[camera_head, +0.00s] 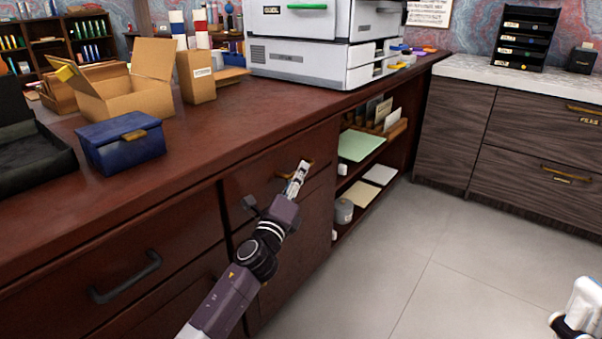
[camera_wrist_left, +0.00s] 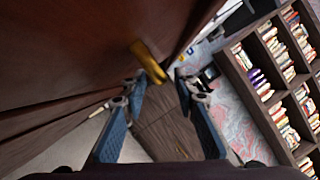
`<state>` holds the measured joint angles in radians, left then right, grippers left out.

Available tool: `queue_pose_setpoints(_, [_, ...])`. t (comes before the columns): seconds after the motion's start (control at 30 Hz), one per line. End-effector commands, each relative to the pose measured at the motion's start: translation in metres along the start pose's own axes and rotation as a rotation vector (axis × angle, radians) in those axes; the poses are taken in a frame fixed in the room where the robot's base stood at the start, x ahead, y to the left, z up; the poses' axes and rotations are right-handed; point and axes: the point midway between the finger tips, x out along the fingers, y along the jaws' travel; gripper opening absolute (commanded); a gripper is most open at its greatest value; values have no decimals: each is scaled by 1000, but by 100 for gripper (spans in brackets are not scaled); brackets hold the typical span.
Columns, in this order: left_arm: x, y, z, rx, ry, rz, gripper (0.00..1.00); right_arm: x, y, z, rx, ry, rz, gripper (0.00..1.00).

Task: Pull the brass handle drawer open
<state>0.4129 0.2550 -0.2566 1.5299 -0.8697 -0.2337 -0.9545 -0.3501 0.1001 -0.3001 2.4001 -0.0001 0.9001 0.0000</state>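The brass handle (camera_head: 282,176) is on a dark red-brown drawer (camera_head: 248,178) in the desk front, which looks shut. My left gripper (camera_head: 302,168) is at this handle in the head view and hides part of it. In the left wrist view the brass handle (camera_wrist_left: 148,62) lies just beyond the tips of my left gripper (camera_wrist_left: 157,80). Its two blue-padded fingers are spread apart with nothing clamped between them. Whether a fingertip touches the handle, I cannot tell. A white and black part of my right arm shows at the lower right; its fingers do not show.
A black handle (camera_head: 125,278) sits on the drawer to the left. A blue box (camera_head: 120,141), an open carton (camera_head: 125,92) and a printer (camera_head: 320,45) stand on the desktop. Open shelves (camera_head: 362,175) are right of the drawer. The tiled floor (camera_head: 440,265) in front is clear.

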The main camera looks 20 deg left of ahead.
Motion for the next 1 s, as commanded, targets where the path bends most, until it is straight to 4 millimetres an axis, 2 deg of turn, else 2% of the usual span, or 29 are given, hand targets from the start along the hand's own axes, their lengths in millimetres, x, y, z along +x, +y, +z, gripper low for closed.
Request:
queue_pose_setpoints(0.2, [21, 0, -1, -3, 1, -1, 27, -7, 0, 2, 0, 0, 0, 25])
queue_pose_setpoints(0.53, [25, 0, -1, -3, 2, -1, 27, -7, 0, 2, 0, -1, 0, 25])
queue_pose_setpoints(0.57, [25, 0, -1, -3, 2, -1, 26, -7, 0, 2, 0, -1, 0, 25])
queue_pose_setpoints(0.8, [25, 0, -1, -3, 2, -1, 0, -7, 0, 2, 1, -1, 0, 25])
queue_pose_setpoints(1.0, [25, 0, -1, -3, 2, -1, 0, -7, 0, 2, 1, -1, 0, 25])
